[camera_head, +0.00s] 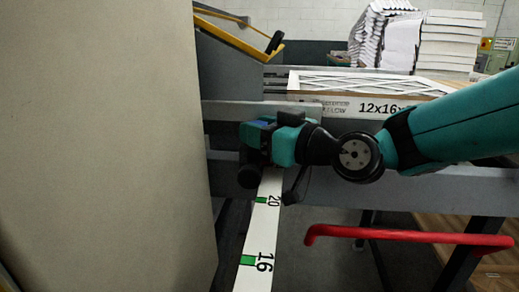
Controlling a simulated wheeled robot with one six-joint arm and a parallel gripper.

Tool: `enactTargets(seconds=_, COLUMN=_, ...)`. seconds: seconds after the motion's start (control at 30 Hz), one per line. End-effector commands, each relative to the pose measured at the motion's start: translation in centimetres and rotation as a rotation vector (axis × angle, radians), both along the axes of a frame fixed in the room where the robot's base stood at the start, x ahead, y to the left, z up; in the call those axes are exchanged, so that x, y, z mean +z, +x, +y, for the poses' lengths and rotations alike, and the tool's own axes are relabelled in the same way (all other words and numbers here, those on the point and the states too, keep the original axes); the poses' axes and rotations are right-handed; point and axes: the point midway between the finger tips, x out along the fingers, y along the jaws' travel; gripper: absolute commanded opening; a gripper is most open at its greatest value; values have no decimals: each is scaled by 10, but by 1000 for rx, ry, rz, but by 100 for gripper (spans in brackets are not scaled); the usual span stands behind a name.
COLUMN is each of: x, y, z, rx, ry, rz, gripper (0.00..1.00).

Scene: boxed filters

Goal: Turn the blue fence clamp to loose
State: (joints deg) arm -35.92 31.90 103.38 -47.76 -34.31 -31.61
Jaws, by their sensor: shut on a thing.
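My teal and black arm reaches in from the right, and my gripper (258,160) is at the near side of the grey rail, just above the far end of the white scale. A small patch of blue (267,119) shows at the top of my gripper and looks like part of the fence clamp. My gripper is shut on the clamp, though the wrist and fingers hide most of it. I cannot tell which way the clamp is turned. The white scale (254,232) has green marks and reads 20 and 16.
A large beige panel (105,145) fills the left side. A red bar (410,236) crosses the lower right. A filter box marked 12x16 (340,107) lies behind the rail (440,190), with stacked filters (448,45) at the back right. A yellow-edged guard (232,37) stands at the upper left.

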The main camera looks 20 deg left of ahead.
Motion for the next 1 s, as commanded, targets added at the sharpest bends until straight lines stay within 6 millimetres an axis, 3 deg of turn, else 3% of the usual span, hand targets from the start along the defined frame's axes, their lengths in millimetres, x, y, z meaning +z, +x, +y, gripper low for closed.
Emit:
enactTargets(seconds=0.37, x=2, y=1, z=-2, rx=11, ry=-1, rz=-4, gripper=14)
enactTargets(seconds=0.4, x=2, y=1, z=-2, rx=11, ry=-1, rz=-4, gripper=45)
enactTargets(seconds=0.43, x=2, y=1, z=-1, rx=11, ry=-1, rz=-4, gripper=49)
enactTargets(seconds=0.83, x=1, y=0, z=-1, rx=13, ry=-2, rz=-2, gripper=49)
enactTargets(seconds=1.0, x=-1, y=-3, z=-14, rx=11, ry=-3, rz=-1, gripper=49)
